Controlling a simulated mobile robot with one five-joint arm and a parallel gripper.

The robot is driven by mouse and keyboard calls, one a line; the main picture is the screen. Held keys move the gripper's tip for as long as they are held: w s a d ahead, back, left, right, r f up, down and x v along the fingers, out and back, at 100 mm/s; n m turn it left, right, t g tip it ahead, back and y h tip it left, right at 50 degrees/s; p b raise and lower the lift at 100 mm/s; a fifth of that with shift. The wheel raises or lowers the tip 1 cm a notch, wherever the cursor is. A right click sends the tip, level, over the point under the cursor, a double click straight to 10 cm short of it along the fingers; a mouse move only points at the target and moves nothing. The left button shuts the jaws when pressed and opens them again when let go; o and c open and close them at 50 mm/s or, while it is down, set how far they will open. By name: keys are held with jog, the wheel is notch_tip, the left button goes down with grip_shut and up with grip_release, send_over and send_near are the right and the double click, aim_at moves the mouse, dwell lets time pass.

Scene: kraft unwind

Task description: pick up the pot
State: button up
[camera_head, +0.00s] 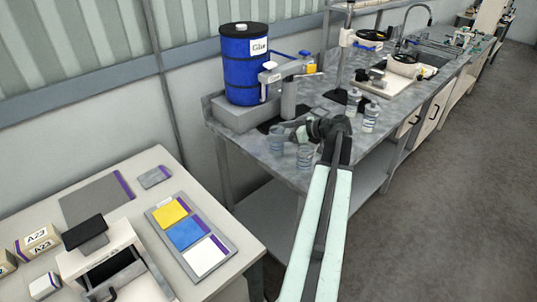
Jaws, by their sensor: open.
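My pale green arm reaches up from the bottom to the grey metal bench (250,145). My dark gripper (300,130) is over the near end of the bench, pointing left, open, with nothing visible between its jaws. Two small see-through grey pots stand close to it. One pot (277,141) is just left of the fingertips; the other pot (305,156) is just below them in the picture, nearer the bench's front edge. I cannot tell which one the task means, or whether the gripper touches either.
A blue glue drum (245,75) stands on a grey block with a dispenser (288,85) beside it. Two labelled bottles (353,102) (371,117) stand right of my gripper. A white table (215,205) with coloured cards (185,234) is at lower left. Floor at right (450,220) is clear.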

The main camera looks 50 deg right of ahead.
grip_shut()
jog(key=shift+r, duration=0.1)
jog(key=shift+r+p, duration=0.55)
jog(key=shift+p, duration=0.05)
jog(key=d+f+p+v, duration=0.1)
jog(key=p+v, duration=0.1)
jog(key=v, duration=0.6)
jog(key=d+f+p+v, duration=0.1)
jog(key=v, duration=0.7)
jog(key=shift+s+d+f+p, duration=0.2)
jog(key=shift+s+d+p, duration=0.1)
jog(key=shift+p, duration=0.1)
